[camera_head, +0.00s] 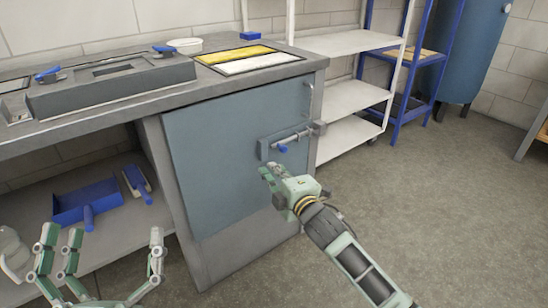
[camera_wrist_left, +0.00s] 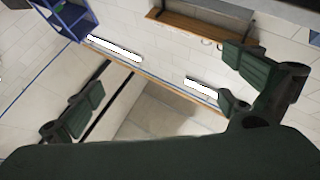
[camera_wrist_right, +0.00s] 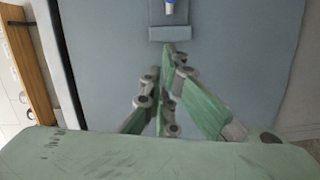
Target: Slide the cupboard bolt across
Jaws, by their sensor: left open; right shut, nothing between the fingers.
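The cupboard door (camera_head: 215,150) is blue-grey and looks closed under the worktop. The bolt (camera_head: 293,138) is a silver rod on a plate near the door's right edge, with a blue knob (camera_head: 283,148); the keeper (camera_head: 318,128) sits on the frame to its right. My right gripper (camera_head: 267,172) is shut and empty, just below and left of the bolt, apart from the knob. My left gripper (camera_head: 110,270) is open and empty at the lower left, away from the door.
The worktop (camera_head: 205,76) carries a grey fixture (camera_head: 110,85), a white bowl (camera_head: 186,46) and yellow and white panels. A blue dustpan (camera_head: 88,202) lies on the shelf at left. A white shelf rack (camera_head: 350,96) stands right of the cupboard. The floor at right is clear.

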